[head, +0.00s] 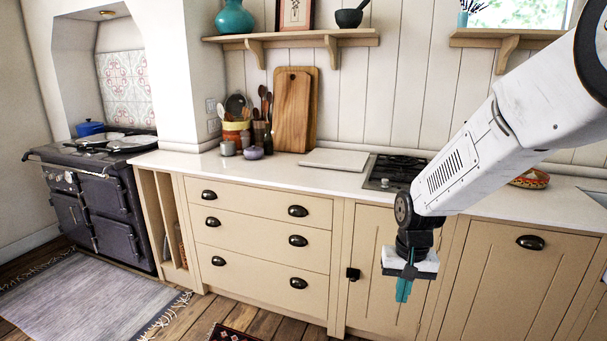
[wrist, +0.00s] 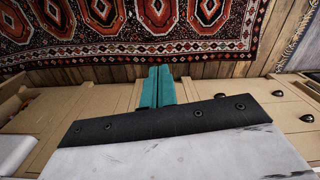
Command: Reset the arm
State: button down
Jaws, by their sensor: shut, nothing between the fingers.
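My arm reaches in from the right in the head view. My gripper (head: 403,290) hangs from its end, pointing down in front of the beige base cabinets (head: 262,233). Its teal fingers are together, with nothing between them. In the wrist view the shut teal fingers of my gripper (wrist: 158,72) point toward the patterned red rug (wrist: 205,22) and the wooden floor. The gripper looks apart from the cabinet fronts, though the exact distance is hard to tell.
The white countertop (head: 340,176) holds a hob (head: 391,172), a cutting board (head: 293,112) and a patterned bowl (head: 530,179). A dark range cooker (head: 98,205) stands at left beside a grey rug (head: 85,305). Wooden shelves (head: 290,37) hang above. Floor before the drawers is open.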

jog(key=s+d+r, duration=0.1)
jog(key=s+r, duration=0.4)
jog(key=s, duration=0.4)
jog(key=s+d+r+n+t, duration=0.1)
jog(key=s+d+r, duration=0.1)
jog(key=s+r, duration=0.4)
jog(key=s+d+r, duration=0.1)
jog(key=s+r, duration=0.4)
jog(key=s, duration=0.7)
jog(key=shift+s+d+r+n+t, duration=0.2)
jog(key=shift+s+r+n+t, duration=0.1)
jog(key=shift+s+n, duration=0.1)
jog(key=shift+w, duration=0.1)
